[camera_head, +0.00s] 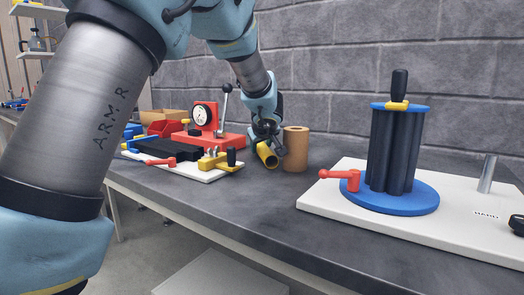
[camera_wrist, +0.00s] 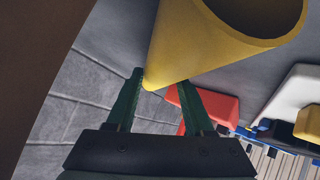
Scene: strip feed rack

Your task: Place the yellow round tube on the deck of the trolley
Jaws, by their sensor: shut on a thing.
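The yellow round tube (camera_head: 267,155) is tilted at my gripper, just left of a brown cylinder, over the bench's far part. In the wrist view the yellow tube (camera_wrist: 205,45) fills the top centre, its open end toward the upper right. My gripper (camera_head: 270,141) is shut on the tube; its two green fingers (camera_wrist: 160,84) reach to the tube's near end. Whether the tube touches the bench is unclear. A pale flat surface (camera_head: 222,275) lies low in front of the bench; I cannot tell whether it is the trolley's deck.
The brown cylinder (camera_head: 295,149) stands close to the right of the tube. A red press with a dial (camera_head: 207,128) and a white-based fixture (camera_head: 200,172) are to the left. A white board (camera_head: 450,228) carries a blue-based rack (camera_head: 400,195) at right. The bench front middle is clear.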

